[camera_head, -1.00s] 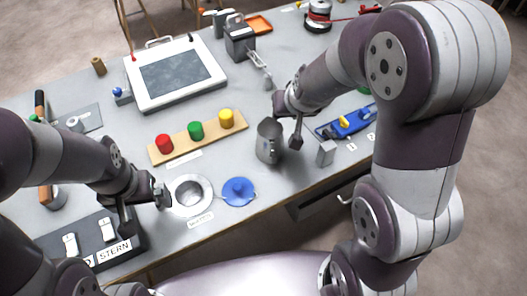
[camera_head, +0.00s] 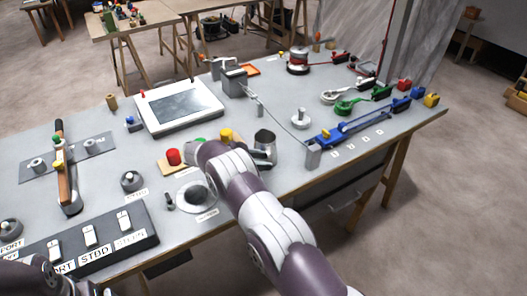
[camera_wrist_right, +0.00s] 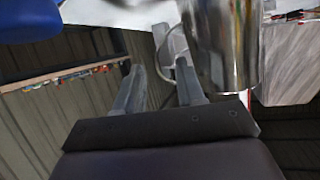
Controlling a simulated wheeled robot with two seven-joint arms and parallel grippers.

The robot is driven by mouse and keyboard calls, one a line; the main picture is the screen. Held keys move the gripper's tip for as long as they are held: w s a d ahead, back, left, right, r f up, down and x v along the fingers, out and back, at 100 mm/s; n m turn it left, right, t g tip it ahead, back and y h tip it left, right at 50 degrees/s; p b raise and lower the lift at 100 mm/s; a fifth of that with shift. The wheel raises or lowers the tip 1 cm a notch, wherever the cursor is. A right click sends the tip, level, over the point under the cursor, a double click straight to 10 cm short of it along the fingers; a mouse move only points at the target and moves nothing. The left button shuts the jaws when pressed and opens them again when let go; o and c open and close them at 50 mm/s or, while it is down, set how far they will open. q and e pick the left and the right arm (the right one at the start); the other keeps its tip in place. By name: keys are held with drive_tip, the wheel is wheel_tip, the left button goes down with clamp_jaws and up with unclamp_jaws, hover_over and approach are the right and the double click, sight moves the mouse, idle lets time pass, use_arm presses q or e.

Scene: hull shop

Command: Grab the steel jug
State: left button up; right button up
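The steel jug (camera_head: 265,142) stands upright on the grey workbench, just right of the bent right arm. In the right wrist view the shiny jug (camera_wrist_right: 228,45) fills the upper right, with its thin handle loop (camera_wrist_right: 168,48) to its left. My right gripper (camera_wrist_right: 158,75) has its two fingers apart, and the handle shows near the gap between the fingertips. I cannot tell whether they touch it. In the head view my forearm largely hides the right gripper. My left arm only enters at the bottom left corner; its finger state is unclear.
A wooden strip with red (camera_head: 173,157), green and yellow knobs is partly behind my right arm. A round metal ring (camera_head: 196,194) lies before it. A grey post (camera_head: 313,156) and blue track (camera_head: 350,128) stand right of the jug. A framed panel (camera_head: 179,106) lies behind.

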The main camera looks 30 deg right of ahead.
drive_tip(key=p+x, duration=0.1)
drive_tip(key=x, duration=0.4)
drive_tip(key=shift+d+f+p, duration=0.2)
drive_tip(key=shift+d+p, duration=0.1)
drive_tip(key=shift+p, duration=0.05)
drive_tip(key=shift+a, duration=0.1)
drive_tip(key=shift+c, duration=0.4)
clamp_jaws()
drive_tip(key=shift+r, duration=0.1)
drive_tip(key=shift+r, duration=0.65)
drive_tip(key=s+d+r, duration=0.5)
drive_tip(key=s+r, duration=0.4)
drive_tip(key=s, duration=0.1)
drive_tip(key=shift+s+d+r+b, duration=0.2)
drive_tip(key=shift+d+r+b, duration=0.1)
drive_tip(key=shift+b, duration=0.1)
idle(1.8)
